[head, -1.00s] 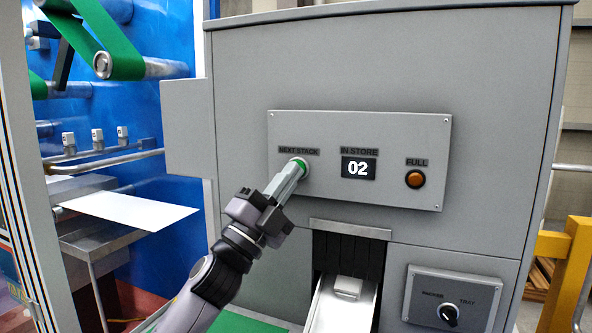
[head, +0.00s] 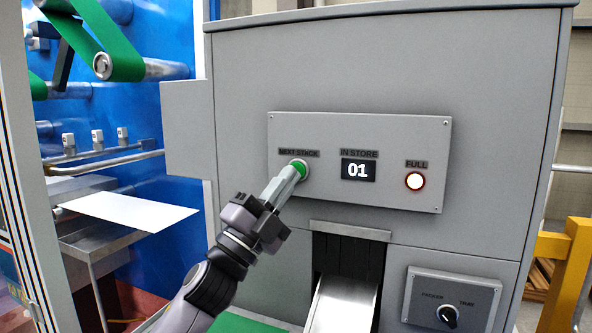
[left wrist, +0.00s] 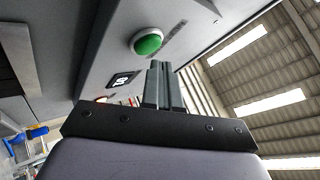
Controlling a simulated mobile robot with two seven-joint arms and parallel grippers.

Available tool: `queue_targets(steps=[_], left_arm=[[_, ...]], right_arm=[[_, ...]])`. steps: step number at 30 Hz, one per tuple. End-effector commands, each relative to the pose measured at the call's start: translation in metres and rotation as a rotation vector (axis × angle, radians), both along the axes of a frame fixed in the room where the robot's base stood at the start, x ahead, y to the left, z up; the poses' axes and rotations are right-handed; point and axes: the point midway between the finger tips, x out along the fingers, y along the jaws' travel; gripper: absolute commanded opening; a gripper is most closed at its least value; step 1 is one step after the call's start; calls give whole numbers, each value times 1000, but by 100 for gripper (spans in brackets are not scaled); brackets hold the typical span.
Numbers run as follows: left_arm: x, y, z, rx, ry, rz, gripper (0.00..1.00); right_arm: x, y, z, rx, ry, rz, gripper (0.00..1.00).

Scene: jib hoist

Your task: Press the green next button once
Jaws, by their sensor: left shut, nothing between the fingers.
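The green button (head: 299,168) sits under the label NEXT STACK on a grey panel (head: 400,145). It also shows in the left wrist view (left wrist: 148,42), in a pale ring. My left gripper (head: 293,172) is shut and empty, its fingertips just in front of the button, overlapping its lower left edge. In the left wrist view the shut fingertips (left wrist: 160,66) appear slightly apart from the button. The IN STORE display (head: 358,170) reads 01. The FULL lamp (head: 415,181) is lit bright. My right gripper is not in view.
Below the panel, a metal chute (head: 342,303) comes out of a dark opening and looks empty. A selector knob (head: 449,314) is at lower right. A white sheet (head: 128,211) lies at left. A yellow rail (head: 572,262) stands at right.

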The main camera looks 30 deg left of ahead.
Motion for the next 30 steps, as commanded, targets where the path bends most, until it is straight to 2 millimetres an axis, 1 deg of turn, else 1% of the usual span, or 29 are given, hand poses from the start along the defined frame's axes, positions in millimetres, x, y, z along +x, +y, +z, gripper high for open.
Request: queue_targets(steps=[10, 22, 26, 30], left_arm=[[-3, 0, 0, 1, 0, 1, 0], [-42, -2, 0, 1, 1, 0, 0], [-49, -3, 0, 1, -1, 1, 0], [-51, -3, 0, 1, 0, 1, 0]], right_arm=[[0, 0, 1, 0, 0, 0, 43], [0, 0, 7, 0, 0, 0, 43], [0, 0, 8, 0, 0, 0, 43], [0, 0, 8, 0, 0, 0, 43]])
